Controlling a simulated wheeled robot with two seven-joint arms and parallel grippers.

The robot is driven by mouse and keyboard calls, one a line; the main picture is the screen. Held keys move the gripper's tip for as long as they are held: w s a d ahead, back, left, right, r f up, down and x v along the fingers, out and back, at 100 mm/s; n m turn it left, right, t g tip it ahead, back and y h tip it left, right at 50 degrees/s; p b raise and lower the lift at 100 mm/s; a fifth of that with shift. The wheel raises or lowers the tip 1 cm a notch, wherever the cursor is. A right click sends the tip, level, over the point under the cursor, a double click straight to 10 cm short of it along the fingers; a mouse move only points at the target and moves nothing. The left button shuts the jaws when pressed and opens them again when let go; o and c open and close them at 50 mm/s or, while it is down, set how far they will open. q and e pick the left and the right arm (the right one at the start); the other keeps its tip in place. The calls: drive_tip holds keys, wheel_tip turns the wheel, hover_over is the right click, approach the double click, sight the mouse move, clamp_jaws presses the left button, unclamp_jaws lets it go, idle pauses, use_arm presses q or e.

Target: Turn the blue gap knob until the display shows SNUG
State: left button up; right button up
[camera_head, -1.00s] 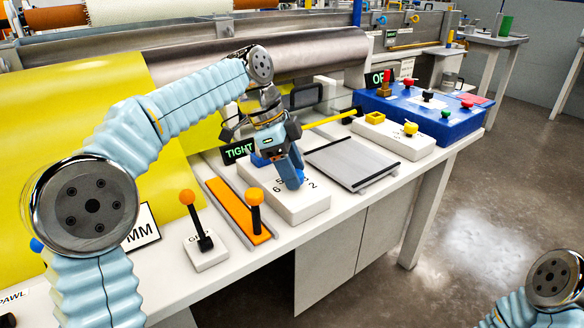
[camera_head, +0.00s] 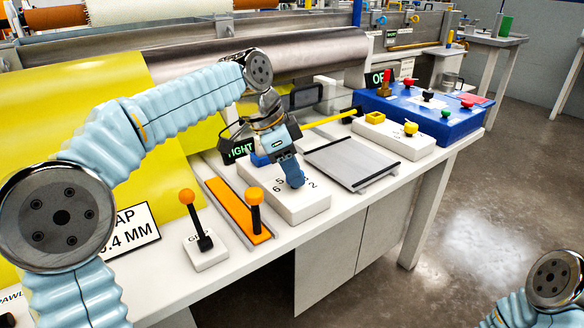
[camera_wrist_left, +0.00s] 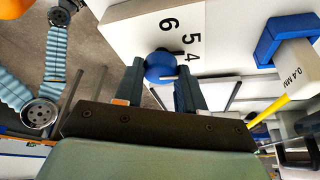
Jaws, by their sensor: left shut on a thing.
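The blue gap knob (camera_wrist_left: 160,66) sits on a white block with printed numbers (camera_wrist_left: 222,25), of which 6, 5 and 4 read clearly in the left wrist view. My left gripper (camera_head: 293,182) points down at this block and is shut on the knob; its two fingers (camera_wrist_left: 161,85) stand on either side of it. In the head view the fingers hide most of the knob. My right gripper is out of view; only part of that arm shows at lower right.
An orange-knobbed lever (camera_head: 187,198) and an orange slotted strip (camera_head: 228,205) stand left of the block. A grey plate (camera_head: 352,160) lies right of it. A blue holder (camera_wrist_left: 289,35) with a 0.4 MM piece and yellow rod is close by. A blue control box (camera_head: 435,115) stands farther right.

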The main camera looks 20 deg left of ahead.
use_arm(q)
drive_tip(key=n+t+y, duration=0.1)
drive_tip(key=n, duration=0.3)
drive_tip(key=shift+s+n, duration=0.1)
drive_tip(key=shift+n, duration=0.3)
idle(0.4)
drive_tip(key=o, duration=1)
drive_tip(key=shift+o, duration=0.2)
drive_tip(key=p+v, duration=0.3)
drive_tip(key=v, duration=1)
drive_tip(key=shift+s+d+r, duration=0.15)
drive_tip(key=shift+s+r, duration=0.15)
drive_tip(key=shift+s, duration=0.15)
